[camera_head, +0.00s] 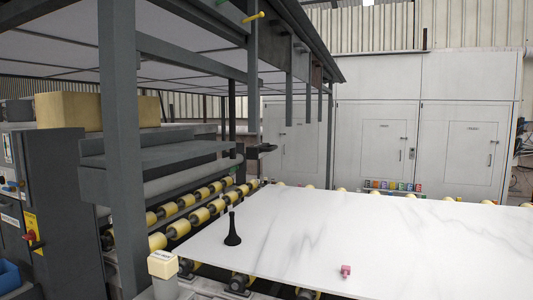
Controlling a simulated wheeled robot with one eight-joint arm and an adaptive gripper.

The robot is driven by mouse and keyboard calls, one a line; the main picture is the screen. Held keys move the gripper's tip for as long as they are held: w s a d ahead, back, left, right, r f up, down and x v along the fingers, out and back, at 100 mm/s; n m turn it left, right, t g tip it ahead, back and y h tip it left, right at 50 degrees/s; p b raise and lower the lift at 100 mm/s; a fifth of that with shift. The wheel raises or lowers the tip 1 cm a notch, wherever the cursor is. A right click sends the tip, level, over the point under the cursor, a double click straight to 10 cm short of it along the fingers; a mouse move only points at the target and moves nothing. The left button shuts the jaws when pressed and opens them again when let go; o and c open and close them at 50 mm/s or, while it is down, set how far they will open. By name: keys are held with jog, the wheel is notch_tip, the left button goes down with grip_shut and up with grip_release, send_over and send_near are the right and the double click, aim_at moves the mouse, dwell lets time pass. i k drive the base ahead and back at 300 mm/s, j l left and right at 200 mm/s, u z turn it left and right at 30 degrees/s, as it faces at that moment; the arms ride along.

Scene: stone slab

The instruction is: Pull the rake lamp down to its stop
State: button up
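I cannot pick out the rake lamp for certain. A dark overhead frame (118,150) stands at the left, with a pale panelled canopy (60,58) under its roof. A yellow peg-like handle (254,16) sticks out from its upper beam. Several narrow grey bars (290,90) hang down from the canopy's right edge. A white, grey-veined stone slab (400,240) lies flat below, to the right. My gripper is not in view.
A black flared object (232,236) with a slim neck stands on the slab's left part. A small pink block (346,271) sits near its front edge. Yellow rollers (200,215) run along the left. A pale box with a yellowish top (162,264) stands in front. White cabinets (390,130) close the back.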

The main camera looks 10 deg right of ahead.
aim_at(255, 152)
jog(key=i+u, duration=0.1)
jog(key=u, duration=0.45)
jog(key=i+l+u, duration=0.45)
jog(key=l, duration=0.25)
jog(key=i+l+u, duration=0.25)
jog(key=l, duration=0.15)
